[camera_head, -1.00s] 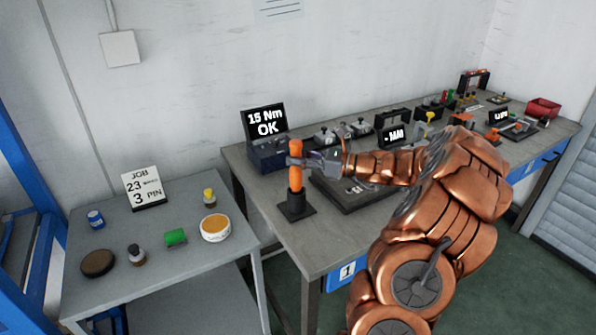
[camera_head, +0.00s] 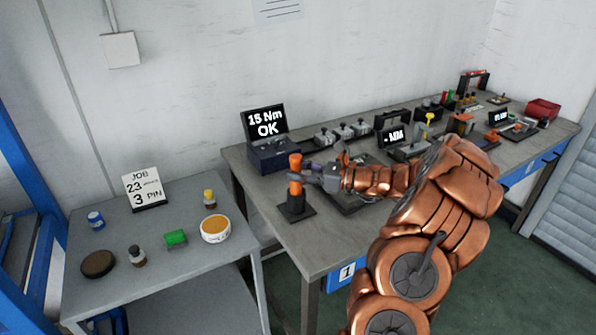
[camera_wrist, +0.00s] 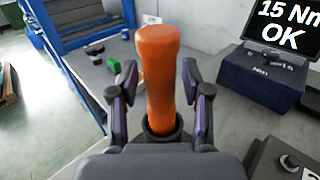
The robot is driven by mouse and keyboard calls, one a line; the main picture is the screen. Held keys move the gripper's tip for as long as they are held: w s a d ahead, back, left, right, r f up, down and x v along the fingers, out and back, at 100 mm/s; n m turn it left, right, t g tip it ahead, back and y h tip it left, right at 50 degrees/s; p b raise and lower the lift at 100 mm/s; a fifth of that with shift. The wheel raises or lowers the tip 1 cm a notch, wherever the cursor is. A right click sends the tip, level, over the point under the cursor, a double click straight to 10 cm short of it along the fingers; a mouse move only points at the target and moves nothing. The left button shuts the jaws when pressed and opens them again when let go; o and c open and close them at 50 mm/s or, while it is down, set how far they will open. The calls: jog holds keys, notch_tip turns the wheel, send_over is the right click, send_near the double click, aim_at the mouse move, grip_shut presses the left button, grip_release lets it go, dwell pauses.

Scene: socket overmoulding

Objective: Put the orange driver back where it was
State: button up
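The orange driver (camera_head: 295,165) stands upright in the black holder (camera_head: 296,208) on the front left of the long bench. In the wrist view the driver (camera_wrist: 158,75) rises from the dark round collar of the holder (camera_wrist: 162,128). My gripper (camera_head: 303,178) is level with the driver's handle. In the wrist view my gripper (camera_wrist: 157,85) is open, with one finger on each side of the driver. A gap shows between the handle and the fingers, clearest on the left. The driver's lower end is hidden in the holder.
A blue display box reading "15 Nm OK" (camera_head: 268,152) stands behind the holder. A side table (camera_head: 190,263) to the left carries a job sign, a bowl (camera_head: 215,229) and several small items. Fixtures and a red bin (camera_head: 543,108) fill the bench to the right.

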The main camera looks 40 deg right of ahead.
jog(key=shift+o, duration=0.3)
jog(key=shift+r, duration=0.15)
jog(key=b+v, duration=0.1)
jog(key=v, duration=1.1)
jog(key=s+a+r+n+g, duration=0.15)
jog(key=a+n+g, duration=0.5)
jog(key=a, duration=0.85)
jog(key=s+a+n+g, duration=0.3)
jog(key=a+n+g, duration=0.3)
jog(key=a, duration=0.9)
jog(key=s+a+f+n+g+h, duration=0.1)
jog(key=s+a+n+g+h, duration=0.1)
jog(key=s+a+n, duration=0.3)
jog(key=s+a+f+n+g+h, duration=0.1)
jog(key=s+a+n+h, duration=0.15)
jog(key=s, duration=0.45)
jog(key=s+d+f+n+h, duration=0.1)
jog(key=s+d+n+h, duration=0.1)
jog(key=s, duration=0.4)
jog(key=s+d+f+n+h, duration=0.2)
jog(key=s+d+n+h, duration=0.1)
jog(key=s+n+h, duration=0.2)
jog(key=shift+s+d+n, duration=0.2)
jog(key=shift+s+n, duration=0.3)
